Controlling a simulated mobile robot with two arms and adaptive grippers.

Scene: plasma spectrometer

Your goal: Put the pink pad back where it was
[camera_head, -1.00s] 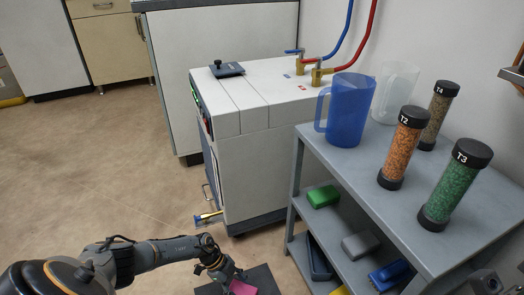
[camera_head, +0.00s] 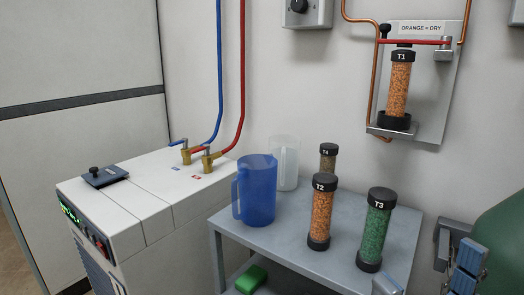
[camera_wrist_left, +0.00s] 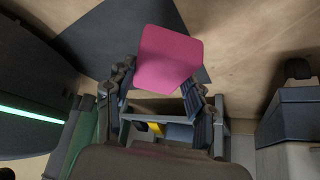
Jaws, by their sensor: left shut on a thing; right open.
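The pink pad (camera_wrist_left: 168,57) is a flat, rounded square between the fingertips of my left gripper (camera_wrist_left: 160,85) in the left wrist view. The gripper is shut on it. Behind the pad, in the picture, a dark mat (camera_wrist_left: 105,38) lies on the tan floor; I cannot tell the gap between them. The left gripper, pad and mat are out of the head view. My right gripper (camera_head: 458,258) shows at the lower right of the head view, open and empty, right of the green tube T3 (camera_head: 376,228).
A grey shelf cart (camera_head: 285,238) carries a blue jug (camera_head: 257,190), a clear jug (camera_head: 285,163) and tubes T2 (camera_head: 321,213) and T4 (camera_head: 328,158). A white cabinet (camera_head: 150,195) stands left of it. Tube T1 (camera_head: 397,88) is mounted on the wall.

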